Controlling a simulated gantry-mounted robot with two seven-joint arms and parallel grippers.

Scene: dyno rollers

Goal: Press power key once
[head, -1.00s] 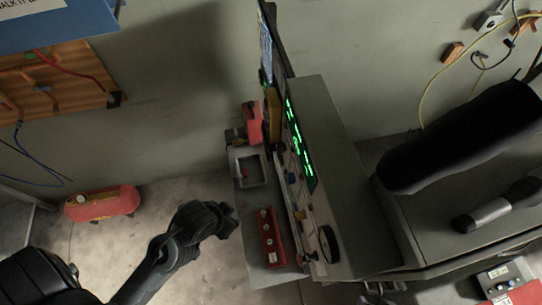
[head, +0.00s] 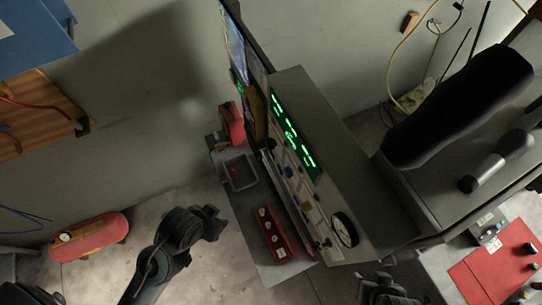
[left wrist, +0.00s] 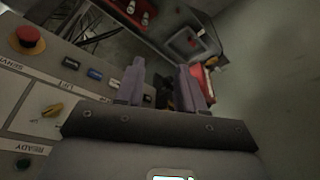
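The control console (head: 345,160) stands at the centre of the head view, its panel facing left with lit green displays (head: 293,130). In the left wrist view, the panel (left wrist: 35,85) shows a red mushroom button (left wrist: 27,40), a yellow selector (left wrist: 50,110), a dark button (left wrist: 22,163) by an upside-down READY label, and small blue and black switches. I cannot pick out a key marked power. My left gripper (head: 218,224) is left of the console, apart from it; its fingers are spread and empty in the left wrist view (left wrist: 160,72). My right gripper (head: 385,288) is at the bottom edge, its fingers unclear.
A shelf below the panel holds a grey tray (head: 240,172) and a red block (head: 272,233). A round gauge (head: 344,229) sits at the console's near end. A red tank (head: 88,237) lies on the floor at left.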

